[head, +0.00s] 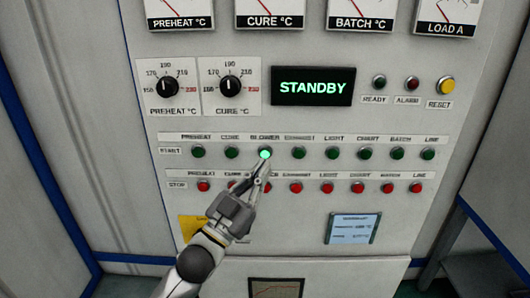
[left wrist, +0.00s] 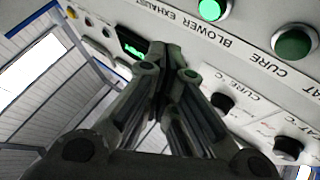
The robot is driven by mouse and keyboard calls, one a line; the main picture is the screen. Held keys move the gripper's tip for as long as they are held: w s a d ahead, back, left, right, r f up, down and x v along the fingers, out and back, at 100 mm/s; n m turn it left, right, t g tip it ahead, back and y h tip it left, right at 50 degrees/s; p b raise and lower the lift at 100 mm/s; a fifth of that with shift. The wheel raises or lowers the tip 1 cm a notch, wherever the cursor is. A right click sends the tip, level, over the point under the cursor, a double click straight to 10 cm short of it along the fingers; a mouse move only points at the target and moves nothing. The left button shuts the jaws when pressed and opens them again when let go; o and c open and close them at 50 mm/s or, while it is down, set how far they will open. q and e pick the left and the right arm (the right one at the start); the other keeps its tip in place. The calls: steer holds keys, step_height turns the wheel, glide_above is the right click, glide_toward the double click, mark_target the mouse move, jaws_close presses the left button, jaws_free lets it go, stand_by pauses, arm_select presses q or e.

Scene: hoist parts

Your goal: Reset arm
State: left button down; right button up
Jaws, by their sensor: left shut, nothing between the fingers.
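My left gripper (head: 262,165) is shut and empty in front of the control panel. Its fingertips are just below the green BLOWER start button (head: 265,153), which is lit bright. I cannot tell whether they touch it. In the left wrist view the shut fingers (left wrist: 168,52) point at the panel, and the lit button (left wrist: 212,9) is up and to the right of the tips, with a gap in the picture. The gripper hides part of the BLOWER stop button and its label. My right gripper is not in view.
Rows of green start buttons (head: 198,152) and red stop buttons (head: 358,187) flank the gripper. Above are two dials (head: 229,87), a display reading STANDBY (head: 312,86) and a yellow RESET button (head: 446,85). A blue-framed label (head: 353,229) is at lower right.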

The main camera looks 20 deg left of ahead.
arm_select(q)
steer(key=shift+s, duration=0.1)
stand_by(0.4)
